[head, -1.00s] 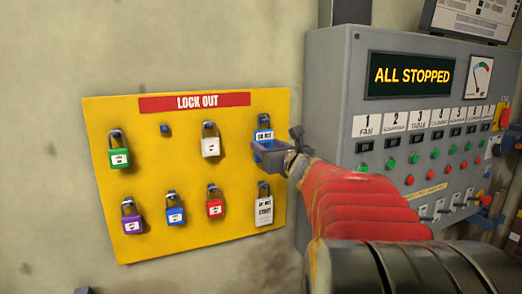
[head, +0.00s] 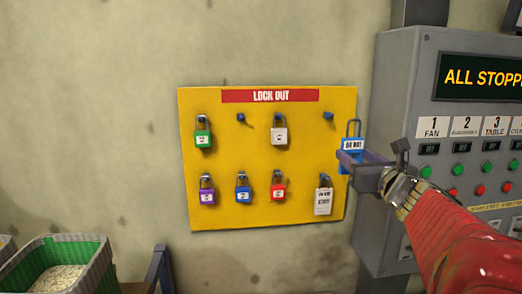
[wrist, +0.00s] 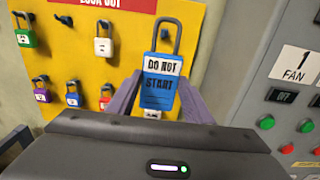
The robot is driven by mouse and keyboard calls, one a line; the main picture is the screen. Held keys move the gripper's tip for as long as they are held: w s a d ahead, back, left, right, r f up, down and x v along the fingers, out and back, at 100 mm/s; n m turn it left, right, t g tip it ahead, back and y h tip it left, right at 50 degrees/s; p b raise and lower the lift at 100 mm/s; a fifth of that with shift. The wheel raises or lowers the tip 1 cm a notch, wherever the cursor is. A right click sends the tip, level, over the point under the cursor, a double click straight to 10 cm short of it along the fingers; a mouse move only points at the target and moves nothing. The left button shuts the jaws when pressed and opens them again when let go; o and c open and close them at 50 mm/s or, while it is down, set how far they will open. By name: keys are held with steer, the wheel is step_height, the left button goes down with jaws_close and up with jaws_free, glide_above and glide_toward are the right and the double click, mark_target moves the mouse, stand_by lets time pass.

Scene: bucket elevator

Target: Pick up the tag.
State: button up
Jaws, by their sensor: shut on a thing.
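A white tag (head: 323,200) hangs at the board's lower right. The peg (head: 328,115) above it is bare.
Green (head: 203,136), white (head: 280,136), purple (head: 207,194), blue (head: 243,193) and red (head: 278,193) padlocks hang on the board. The grey control panel (head: 400,120) stands close to the right of my gripper. A green-lined bin (head: 95,265) of grain is at lower left.

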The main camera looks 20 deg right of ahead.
steer(key=shift+s+a, duration=0.1)
steer(key=shift+s, duration=0.6)
steer(key=w+a+f+n+g+y, duration=0.1)
steer(key=w+a+f+n+y, duration=0.3)
steer(key=a+f+y, duration=0.4)
steer(key=w+a+f+n+g+y, duration=0.1)
steer(key=w+a+f+n+y, duration=0.35)
steer(key=f, duration=0.55)
steer(key=a+f+n+g+y, duration=0.1)
steer(key=a+f+y, duration=0.1)
steer(key=a+f, duration=0.4)
steer(key=s+a+f+n+g+y, duration=0.1)
steer(key=a+f, duration=0.4)
steer(key=f, duration=1)
steer(key=s+a+f+n+g+y, duration=0.1)
steer(key=a+f+n+g+y, duration=0.1)
steer(key=a+f, duration=0.4)
step_height(320, 180, down, 4)
steer(key=shift+s+a+f+n+g+y, duration=0.25)
steer(key=shift+a+n+g+y, duration=0.15)
steer(key=shift+n+y, duration=0.25)
